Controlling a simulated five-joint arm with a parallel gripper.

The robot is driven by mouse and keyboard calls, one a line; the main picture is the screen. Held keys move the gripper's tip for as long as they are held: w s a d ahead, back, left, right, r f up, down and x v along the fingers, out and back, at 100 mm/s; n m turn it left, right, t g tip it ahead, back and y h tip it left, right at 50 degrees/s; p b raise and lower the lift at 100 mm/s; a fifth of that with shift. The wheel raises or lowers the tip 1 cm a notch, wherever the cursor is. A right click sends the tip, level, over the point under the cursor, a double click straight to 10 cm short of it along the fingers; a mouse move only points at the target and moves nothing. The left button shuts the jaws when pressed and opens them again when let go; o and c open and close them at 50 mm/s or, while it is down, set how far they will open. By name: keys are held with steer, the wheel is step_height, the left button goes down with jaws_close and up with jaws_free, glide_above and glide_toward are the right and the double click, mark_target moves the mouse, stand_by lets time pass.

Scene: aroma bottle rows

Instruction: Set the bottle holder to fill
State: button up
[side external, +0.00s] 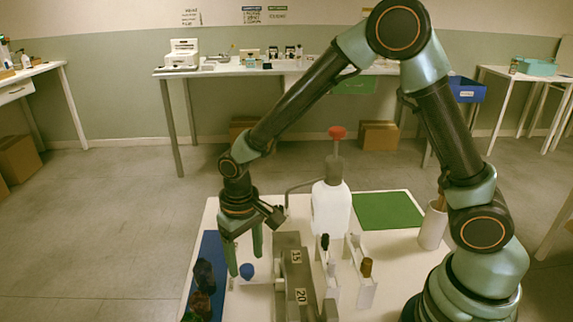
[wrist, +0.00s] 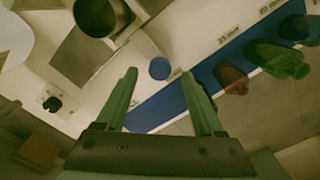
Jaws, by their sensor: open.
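My gripper (side external: 243,268) points down over the front left of the white table, its two green fingers apart with nothing held between them. In the wrist view the open fingertips (wrist: 160,78) flank a small round blue piece (wrist: 160,68) beyond them. The same blue piece (side external: 247,270) shows beside the right finger in the side view; I cannot tell whether they touch. A grey block (side external: 290,262) marked 15 and 20 stands just right of the gripper. I cannot tell which part is the bottle holder, or its setting.
A blue strip (wrist: 155,110) bears several dark coloured bottles, including a red one (wrist: 231,78) and a green one (wrist: 277,60). A white bottle with a red top (side external: 331,208) stands behind the block. White stands (side external: 367,292) are at right. A green mat (side external: 388,211) lies clear.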

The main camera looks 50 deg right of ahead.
steer(key=shift+f, duration=1.15)
jaws_close()
stand_by(0.6)
